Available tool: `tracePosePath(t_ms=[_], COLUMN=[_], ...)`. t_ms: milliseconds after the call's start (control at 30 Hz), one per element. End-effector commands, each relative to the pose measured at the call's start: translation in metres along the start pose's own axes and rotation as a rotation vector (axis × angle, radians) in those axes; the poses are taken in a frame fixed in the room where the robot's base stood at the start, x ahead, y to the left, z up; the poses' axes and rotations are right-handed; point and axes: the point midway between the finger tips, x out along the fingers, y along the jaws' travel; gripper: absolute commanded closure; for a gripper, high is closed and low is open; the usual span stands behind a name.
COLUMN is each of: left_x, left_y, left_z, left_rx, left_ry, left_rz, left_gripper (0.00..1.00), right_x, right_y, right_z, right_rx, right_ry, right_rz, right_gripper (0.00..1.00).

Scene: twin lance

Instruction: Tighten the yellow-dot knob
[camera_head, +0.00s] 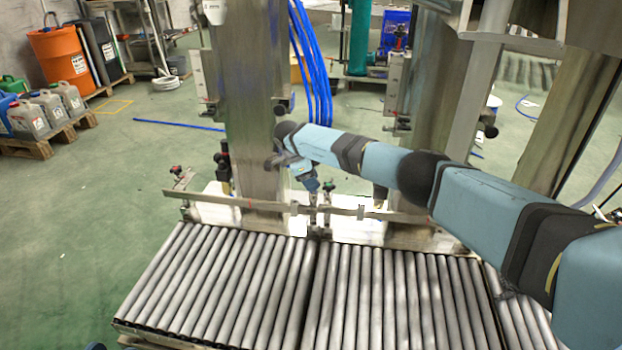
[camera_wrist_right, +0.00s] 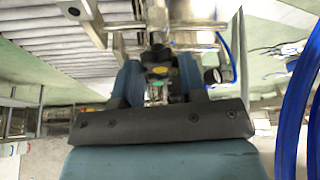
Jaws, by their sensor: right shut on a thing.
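My right arm reaches in from the right in the head view, and my right gripper (camera_head: 312,188) points down at the fittings behind the roller conveyor. In the right wrist view the two blue fingers of the right gripper (camera_wrist_right: 159,78) are closed around a small dark knob with a yellow mark (camera_wrist_right: 159,70). The fingers hide the sides of this knob. In the head view the arm and fingers hide most of it. My left gripper is not in view.
The roller conveyor (camera_head: 215,275) fills the front. A flat metal rail (camera_head: 250,203) runs along its back edge. A red-topped knob (camera_head: 176,170) is at left. Steel columns (camera_head: 245,100) stand behind, with blue hoses (camera_head: 313,60) between them. The green floor at left is open.

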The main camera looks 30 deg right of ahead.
Motion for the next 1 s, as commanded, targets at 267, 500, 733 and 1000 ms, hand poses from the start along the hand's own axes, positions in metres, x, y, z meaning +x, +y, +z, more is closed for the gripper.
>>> tracePosePath(t_ms=[267,500,733,1000], left_x=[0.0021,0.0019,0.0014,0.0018], left_y=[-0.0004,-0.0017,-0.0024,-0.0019], left_z=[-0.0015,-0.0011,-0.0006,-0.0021], left_rx=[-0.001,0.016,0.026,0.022], left_ry=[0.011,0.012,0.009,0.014], left_rz=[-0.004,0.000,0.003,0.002], left_gripper=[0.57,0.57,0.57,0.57], right_x=[0.0001,-0.0001,-0.0003,-0.0002], right_y=[-0.0011,-0.0014,-0.0014,-0.0014], right_z=[0.0006,0.0006,0.0006,0.0006], right_rx=[0.133,0.179,0.184,0.183], right_ry=[0.000,0.000,0.000,-0.001], right_rz=[0.055,0.075,0.077,0.076], right_gripper=[0.85,0.85,0.85,0.37])
